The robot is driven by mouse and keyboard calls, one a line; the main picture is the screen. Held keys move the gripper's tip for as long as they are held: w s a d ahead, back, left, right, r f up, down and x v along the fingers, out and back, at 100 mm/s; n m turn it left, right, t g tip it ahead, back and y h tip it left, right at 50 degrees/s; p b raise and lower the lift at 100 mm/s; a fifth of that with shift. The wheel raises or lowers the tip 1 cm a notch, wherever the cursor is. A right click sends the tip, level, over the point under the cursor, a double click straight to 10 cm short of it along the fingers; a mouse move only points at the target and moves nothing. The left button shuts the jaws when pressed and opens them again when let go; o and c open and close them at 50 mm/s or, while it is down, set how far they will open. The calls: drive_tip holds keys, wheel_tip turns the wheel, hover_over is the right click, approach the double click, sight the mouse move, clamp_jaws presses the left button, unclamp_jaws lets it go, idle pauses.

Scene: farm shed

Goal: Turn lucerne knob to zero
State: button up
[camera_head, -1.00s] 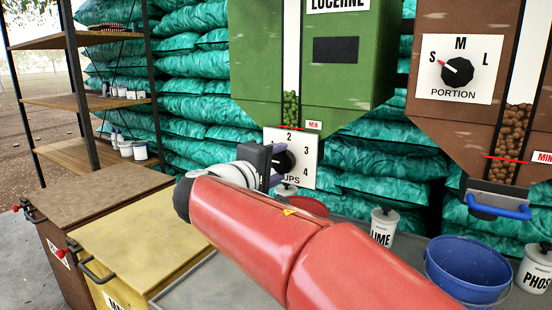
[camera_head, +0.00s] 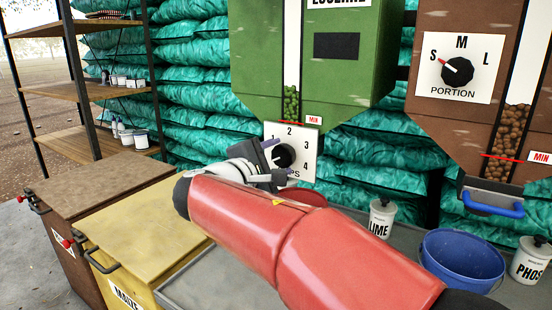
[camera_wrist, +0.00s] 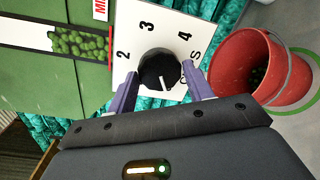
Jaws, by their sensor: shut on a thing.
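The lucerne knob (camera_head: 286,156) is a black round dial on a white plate (camera_head: 303,136) under the green lucerne hopper (camera_head: 336,80). My gripper (camera_head: 277,162) reaches it from the left. In the wrist view, the purple fingers of my gripper (camera_wrist: 160,88) stand on either side of the knob (camera_wrist: 158,68) and are shut on it. The knob's white pointer mark faces down in that view, towards my palm, away from the 2, 3 and 4. The 1 to 4 show in the head view. The zero mark is hidden.
A red bucket (camera_wrist: 245,72) stands below the hopper, close to my gripper. A blue bucket (camera_head: 465,262) and a LIME tub (camera_head: 381,218) are to the right. The brown hopper (camera_head: 440,118) has its own PORTION knob (camera_head: 457,70). Yellow and brown bins stand at left.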

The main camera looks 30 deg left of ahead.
idle(0.3)
drive_tip(key=o, duration=0.9)
drive_tip(key=s, duration=0.5)
drive_tip(key=s+a+b, duration=0.1)
drive_tip(key=s, duration=0.1)
drive_tip(key=shift+s+r, duration=0.25)
drive_tip(key=shift+s, duration=0.15)
